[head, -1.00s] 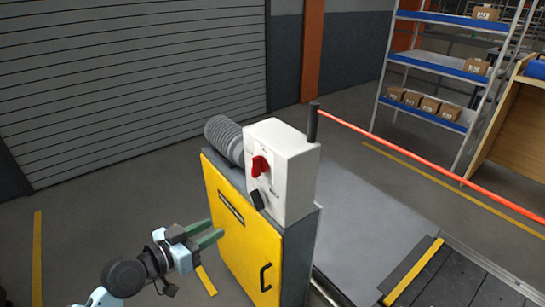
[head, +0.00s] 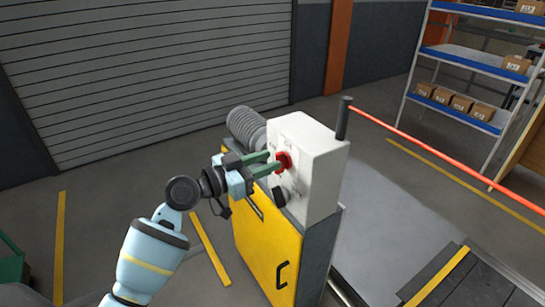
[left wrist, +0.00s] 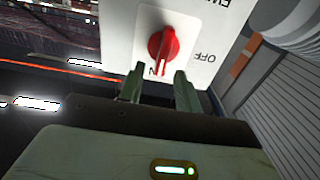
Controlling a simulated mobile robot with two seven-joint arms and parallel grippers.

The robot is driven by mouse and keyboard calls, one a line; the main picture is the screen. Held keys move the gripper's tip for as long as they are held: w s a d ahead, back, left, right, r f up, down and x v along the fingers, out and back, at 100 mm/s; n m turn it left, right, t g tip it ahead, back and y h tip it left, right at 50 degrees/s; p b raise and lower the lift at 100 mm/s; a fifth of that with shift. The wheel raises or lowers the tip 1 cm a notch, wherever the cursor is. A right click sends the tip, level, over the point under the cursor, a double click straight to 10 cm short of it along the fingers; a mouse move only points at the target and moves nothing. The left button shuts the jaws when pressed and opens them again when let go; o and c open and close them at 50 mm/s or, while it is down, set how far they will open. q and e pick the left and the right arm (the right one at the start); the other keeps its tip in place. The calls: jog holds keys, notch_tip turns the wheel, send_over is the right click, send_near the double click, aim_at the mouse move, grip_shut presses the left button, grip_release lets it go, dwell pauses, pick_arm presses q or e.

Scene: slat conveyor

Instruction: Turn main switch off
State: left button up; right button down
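The red main switch (head: 283,161) is a rotary knob on the front of a white box (head: 318,165) on top of a yellow cabinet. In the left wrist view the red knob (left wrist: 163,46) points at the ON label, and an OFF label (left wrist: 206,57) stands to its side. My left gripper (head: 270,164) is open at the knob. In the left wrist view its two green fingers (left wrist: 160,80) are spread just short of the knob, with the knob's lower end lined up between them. My right gripper is not in view.
A black knob (head: 279,196) sits below the red one. The yellow cabinet (head: 262,243) has a black handle. A black post (head: 344,118) with an orange bar stands behind the box.

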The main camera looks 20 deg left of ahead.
pick_arm(q)
jog(key=shift+x, duration=1.25)
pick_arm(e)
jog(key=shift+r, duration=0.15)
pick_arm(q)
grip_shut()
